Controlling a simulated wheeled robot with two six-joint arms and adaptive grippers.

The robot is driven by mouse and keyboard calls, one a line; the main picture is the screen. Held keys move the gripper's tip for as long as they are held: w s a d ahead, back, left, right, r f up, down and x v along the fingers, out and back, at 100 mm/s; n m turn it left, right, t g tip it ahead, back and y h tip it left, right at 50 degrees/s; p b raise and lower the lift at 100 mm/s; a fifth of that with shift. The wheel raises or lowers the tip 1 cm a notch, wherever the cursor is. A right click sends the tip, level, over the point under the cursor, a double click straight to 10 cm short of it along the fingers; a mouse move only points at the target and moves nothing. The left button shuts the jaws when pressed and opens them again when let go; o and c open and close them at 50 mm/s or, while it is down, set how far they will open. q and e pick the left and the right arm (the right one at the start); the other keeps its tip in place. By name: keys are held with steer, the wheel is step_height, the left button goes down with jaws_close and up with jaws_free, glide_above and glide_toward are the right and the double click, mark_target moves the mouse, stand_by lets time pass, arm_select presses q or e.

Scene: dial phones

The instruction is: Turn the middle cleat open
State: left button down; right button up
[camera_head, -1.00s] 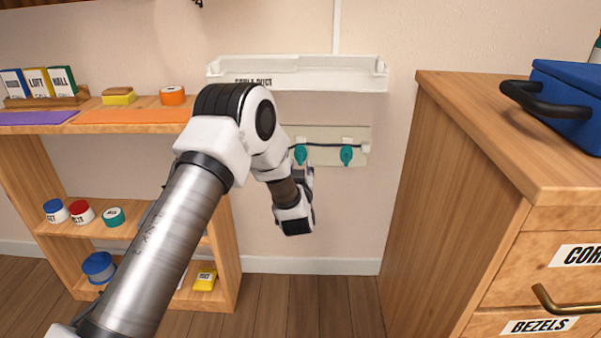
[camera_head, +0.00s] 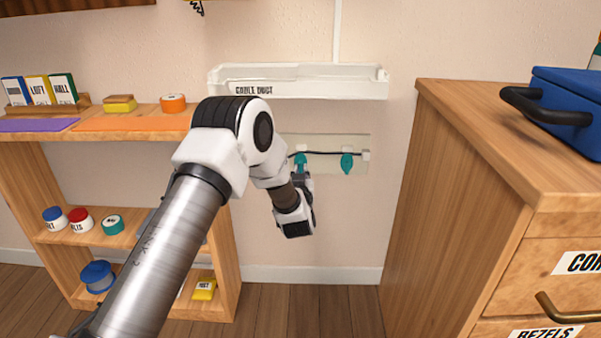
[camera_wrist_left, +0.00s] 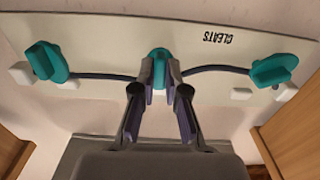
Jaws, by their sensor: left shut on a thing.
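The pale cleat board (camera_head: 325,168) is on the wall, with a dark cable running along it. The teal middle cleat (camera_head: 301,158) shows just above my left gripper (camera_head: 301,176). In the left wrist view, which sees the board upside down, my left gripper (camera_wrist_left: 160,82) is shut on the middle cleat (camera_wrist_left: 158,54), with a finger on each side. One outer teal cleat (camera_head: 347,163) shows at right in the head view and at left in the wrist view (camera_wrist_left: 46,62). The other outer cleat (camera_wrist_left: 274,70) is hidden behind my arm in the head view.
A white cable duct tray (camera_head: 330,88) juts from the wall above the board. A wooden shelf (camera_head: 140,123) with tins and tapes stands left. A wooden drawer cabinet (camera_head: 460,150) with a blue box (camera_head: 570,100) stands right. Wall below the board is bare.

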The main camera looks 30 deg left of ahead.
arm_select(q)
steer(key=n, duration=0.2)
steer(key=shift+n+p, duration=0.3)
steer(key=n, duration=0.2)
steer(key=shift+n, duration=0.3)
steer(key=n, duration=0.2)
steer(key=shift+n, duration=0.4)
steer(key=n, duration=0.3)
steer(key=shift+f+n, duration=0.1)
steer(key=shift+n, duration=0.2)
steer(key=n+b, duration=0.1)
steer(key=n, duration=0.4)
steer(key=shift+b, duration=0.3)
steer(key=n+b, duration=0.2)
steer(key=n, duration=0.2)
steer(key=shift+f+n, duration=0.1)
steer(key=shift+n, duration=0.2)
steer(key=shift+n+b, duration=0.5)
steer(key=shift+n, duration=0.6)
